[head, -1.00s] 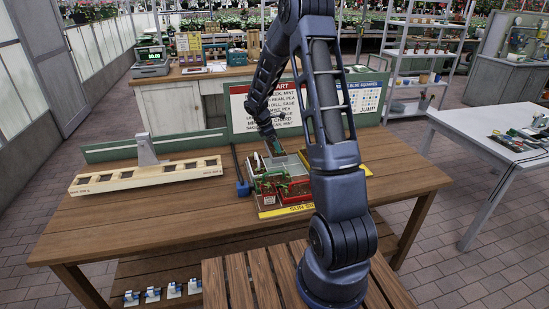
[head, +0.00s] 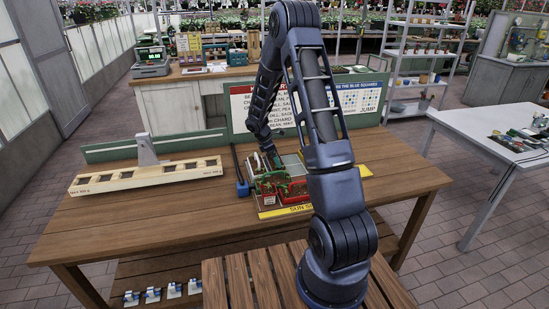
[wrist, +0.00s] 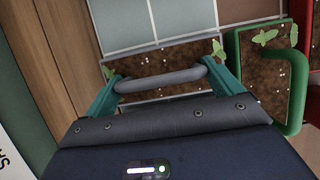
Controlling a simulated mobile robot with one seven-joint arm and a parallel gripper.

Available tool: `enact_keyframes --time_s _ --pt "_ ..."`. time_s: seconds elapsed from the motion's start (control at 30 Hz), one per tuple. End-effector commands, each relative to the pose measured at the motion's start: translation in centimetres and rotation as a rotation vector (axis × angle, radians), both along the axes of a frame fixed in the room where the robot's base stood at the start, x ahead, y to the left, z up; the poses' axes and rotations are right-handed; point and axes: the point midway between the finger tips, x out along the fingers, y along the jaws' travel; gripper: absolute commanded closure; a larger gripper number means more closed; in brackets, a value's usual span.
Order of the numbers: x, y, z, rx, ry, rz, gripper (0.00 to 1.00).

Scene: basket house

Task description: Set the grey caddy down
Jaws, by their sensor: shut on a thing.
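My gripper (wrist: 163,85) is shut on the grey handle (wrist: 160,79) of the grey caddy, with its teal fingers at the handle's two ends. Below the handle in the wrist view is the caddy's dark soil (wrist: 165,62) with small seedlings. In the head view my gripper (head: 270,156) is low over the back left of the tray board, and the caddy is mostly hidden. I cannot tell whether its base touches the board. A green caddy (wrist: 240,75) with soil and seedlings is close on the right. A red caddy (head: 295,190) stands nearer the front.
The board has grey squares (wrist: 150,20) and a yellow front edge (head: 288,211). A blue-ended dark bar (head: 242,188) lies along its left. A long wooden rack (head: 150,176) is on the table's left. A sign panel (head: 372,100) stands behind. The table front (head: 150,225) is clear.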

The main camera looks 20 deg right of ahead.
Motion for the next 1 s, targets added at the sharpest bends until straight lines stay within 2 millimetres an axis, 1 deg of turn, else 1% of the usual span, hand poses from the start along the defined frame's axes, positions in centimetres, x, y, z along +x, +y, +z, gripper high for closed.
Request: enact_keyframes --time_s 0.1,0.13,0.17,0.37,0.47,0.53,0.67,0.9,1.0 --pt "0.0 0.0 -0.3 0.000 0.000 0.000 0.43" --pt "0.0 0.0 -0.2 0.000 0.000 0.000 0.03" --pt "0.0 0.0 -0.2 0.000 0.000 0.000 0.00" --pt "0.0 0.0 -0.2 0.000 0.000 0.000 0.00" --pt "0.0 0.0 0.2 0.000 -0.001 0.000 0.00" --pt "0.0 0.3 0.7 0.000 -0.001 0.000 0.00" --pt "0.1 1.1 2.6 0.001 -0.003 0.001 0.00" --pt "0.1 2.9 7.0 0.000 -0.003 0.001 0.00" --pt "0.0 3.5 8.5 0.000 -0.002 0.000 0.00"
